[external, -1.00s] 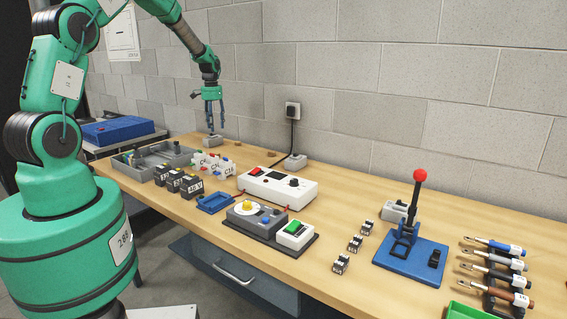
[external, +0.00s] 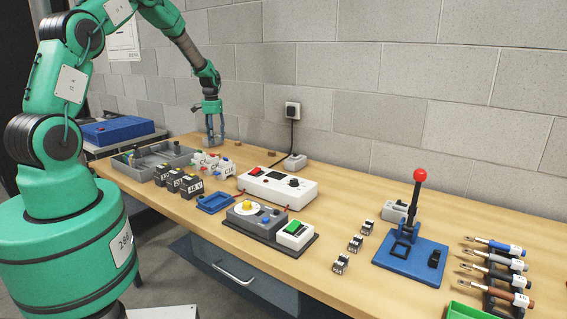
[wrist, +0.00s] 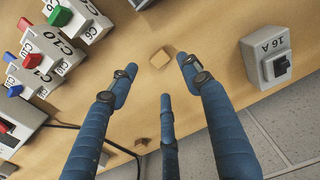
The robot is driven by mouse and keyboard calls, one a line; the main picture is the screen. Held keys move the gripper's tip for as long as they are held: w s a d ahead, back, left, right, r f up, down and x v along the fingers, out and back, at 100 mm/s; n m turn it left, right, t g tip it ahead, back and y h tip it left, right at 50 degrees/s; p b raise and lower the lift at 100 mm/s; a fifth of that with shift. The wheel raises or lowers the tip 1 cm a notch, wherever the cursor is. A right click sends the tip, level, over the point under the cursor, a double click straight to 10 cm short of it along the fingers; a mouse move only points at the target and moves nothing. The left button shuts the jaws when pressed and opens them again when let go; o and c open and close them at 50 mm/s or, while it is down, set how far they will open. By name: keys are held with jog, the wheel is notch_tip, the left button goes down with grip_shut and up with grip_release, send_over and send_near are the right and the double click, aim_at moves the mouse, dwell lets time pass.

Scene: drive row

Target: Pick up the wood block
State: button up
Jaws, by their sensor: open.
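The wood block (wrist: 161,58) is a small tan cube on the tabletop, just ahead of and between my fingertips in the wrist view. My gripper (wrist: 157,66) is open and empty, its blue fingers spread on either side of the block's line, with a third finger below. I cannot tell from the wrist view how high the tips are above the table. In the external view my gripper (external: 215,142) points down at the far back left of the bench, and I cannot pick out the block with certainty there.
A grey "16 A" breaker (wrist: 268,56) stands right of the block in the wrist view. White terminal blocks (wrist: 62,45) with coloured knobs stand to the left. A white control box (external: 277,187) and a grey tray (external: 150,160) are on the bench. The wall runs close behind.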

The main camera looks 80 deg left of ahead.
aim_at(216, 153)
jog(key=shift+f, duration=1.2)
jog(key=shift+f, duration=0.1)
jog(key=shift+f+b, duration=0.5)
jog(key=shift+f, duration=2.05)
jog(key=c, duration=0.8)
